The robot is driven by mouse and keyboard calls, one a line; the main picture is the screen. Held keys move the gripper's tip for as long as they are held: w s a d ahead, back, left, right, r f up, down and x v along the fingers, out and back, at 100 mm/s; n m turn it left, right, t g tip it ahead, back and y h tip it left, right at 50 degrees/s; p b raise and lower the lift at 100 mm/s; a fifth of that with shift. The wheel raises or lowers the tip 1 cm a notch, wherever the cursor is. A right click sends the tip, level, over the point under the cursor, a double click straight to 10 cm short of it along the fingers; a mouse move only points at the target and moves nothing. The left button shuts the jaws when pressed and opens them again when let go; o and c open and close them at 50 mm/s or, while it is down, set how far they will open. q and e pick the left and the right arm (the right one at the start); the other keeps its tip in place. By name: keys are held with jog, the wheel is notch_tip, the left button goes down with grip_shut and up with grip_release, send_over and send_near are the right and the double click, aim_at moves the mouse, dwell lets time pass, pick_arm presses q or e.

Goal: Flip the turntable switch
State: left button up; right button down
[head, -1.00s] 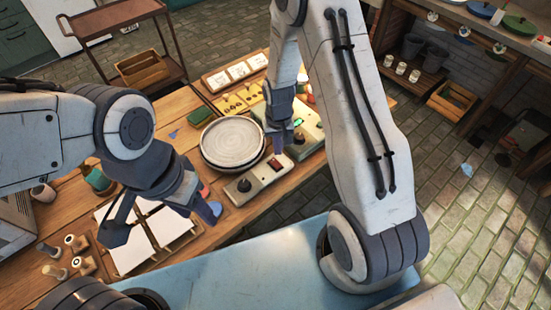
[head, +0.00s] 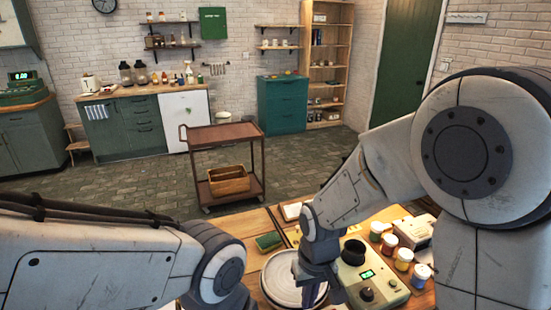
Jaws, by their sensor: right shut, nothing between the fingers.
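The turntable (head: 272,288) is at the bottom of the head view, with a pale round plate on it, cut off by the frame's lower edge. The control box with the red switch, in front of the turntable a second ago, is outside the frame now. My right gripper (head: 325,288) points down at the turntable's right edge, shut and empty. It covers part of the plate's right side, and I cannot tell whether it touches anything. My left arm comes in from the left, but its gripper is below the frame.
A pale device (head: 385,290) with a green display and a dark knob stands right of my right gripper. A green sponge-like block (head: 268,241) lies behind the turntable. A brown cart (head: 222,134) stands beyond the table.

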jog(key=s+a+r+n, duration=0.1)
jog(key=s+r+n, duration=0.1)
jog(key=s+r, duration=0.2)
jog(key=s+a+r+n, duration=0.1)
jog(key=s+r, duration=0.3)
jog(key=s, duration=0.7)
jog(key=shift+a+n+y, duration=0.25)
jog(key=shift+n+y, duration=0.05)
jog(key=shift+n, duration=0.6)
jog(key=shift+w+f, duration=0.1)
